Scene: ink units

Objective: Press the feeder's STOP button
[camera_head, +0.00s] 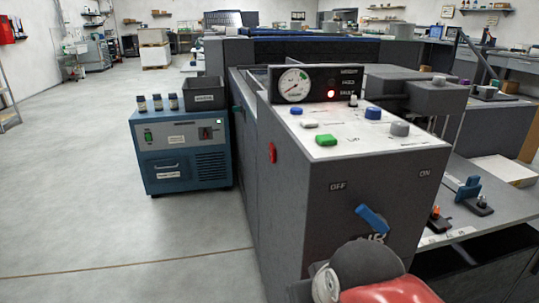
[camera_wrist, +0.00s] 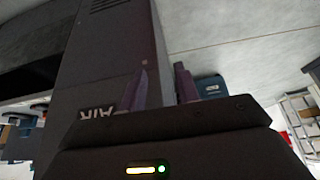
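The grey feeder console (camera_head: 370,195) stands right of centre in the head view. Its sloped white top panel (camera_head: 365,142) carries a green button (camera_head: 326,140), a white one (camera_head: 309,124), blue ones (camera_head: 373,113) and a grey one (camera_head: 400,129). A red control (camera_head: 272,153) sits on the console's left side. I cannot read which button is marked STOP. My gripper (camera_wrist: 163,68) shows in the wrist view with its two purple fingers apart and nothing between them. The console's side with AIR lettering (camera_wrist: 97,112) lies beyond the fingers. I cannot make out the fingers in the head view.
A gauge panel (camera_head: 317,84) with a lit red lamp rises behind the buttons. A blue lever (camera_head: 372,218) juts from the console's front, close to my arm. A blue cabinet (camera_head: 180,151) stands to the left. A bench (camera_head: 455,215) lies to the right. The left floor is clear.

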